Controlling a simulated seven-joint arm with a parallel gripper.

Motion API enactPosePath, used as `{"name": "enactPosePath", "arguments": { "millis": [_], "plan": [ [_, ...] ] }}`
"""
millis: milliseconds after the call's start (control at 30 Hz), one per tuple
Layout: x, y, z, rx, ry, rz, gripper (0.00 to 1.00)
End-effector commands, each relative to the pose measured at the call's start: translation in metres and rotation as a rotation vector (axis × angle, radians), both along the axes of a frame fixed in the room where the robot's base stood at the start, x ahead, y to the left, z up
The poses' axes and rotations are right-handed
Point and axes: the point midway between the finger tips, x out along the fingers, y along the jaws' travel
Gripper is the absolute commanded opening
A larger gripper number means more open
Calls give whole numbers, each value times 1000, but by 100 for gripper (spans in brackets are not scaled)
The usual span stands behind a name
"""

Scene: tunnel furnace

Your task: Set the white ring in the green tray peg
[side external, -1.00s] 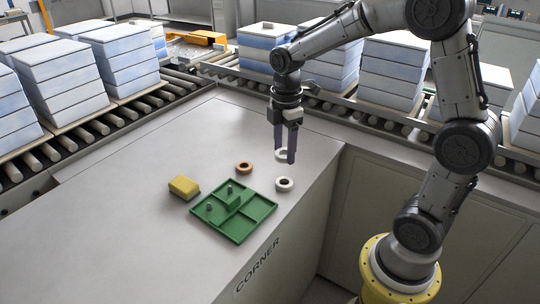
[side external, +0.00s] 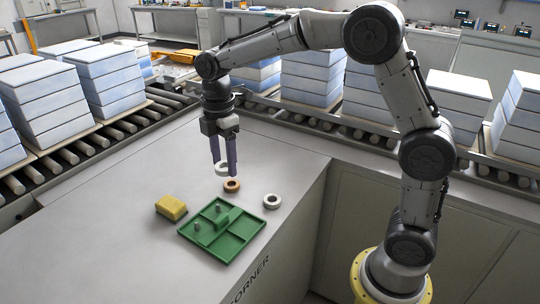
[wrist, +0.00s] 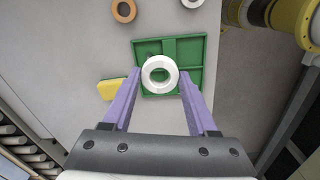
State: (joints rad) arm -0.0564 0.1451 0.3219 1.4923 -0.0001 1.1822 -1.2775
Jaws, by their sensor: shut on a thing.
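My gripper (side external: 224,170) is shut on a white ring (side external: 222,173) and holds it above the table, behind the green tray (side external: 240,241) in the side view. In the wrist view the held white ring (wrist: 160,63) sits between the fingertips and overlaps the green tray (wrist: 191,47). The tray is divided into compartments.
A brown ring (side external: 231,190) lies on the table behind the tray. A second white ring (side external: 272,206) lies to its right. A yellow block (side external: 171,207) sits left of the tray. Roller conveyors with stacked blocks (side external: 47,105) run behind. The left table area is clear.

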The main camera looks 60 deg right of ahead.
Motion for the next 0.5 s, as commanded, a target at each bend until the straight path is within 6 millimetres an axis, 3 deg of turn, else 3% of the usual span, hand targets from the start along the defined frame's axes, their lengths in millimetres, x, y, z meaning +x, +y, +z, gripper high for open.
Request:
{"name": "enactPosePath", "arguments": {
  "millis": [33, 200, 300, 500],
  "plan": [
    [12, 18, -8, 0, 4, 40, 5],
    [33, 63, -31, 0, 3, 133, 5],
    [34, 79, -42, -1, 1, 167, 5],
    [30, 91, -52, 0, -1, 193, 5]
  ]
}}
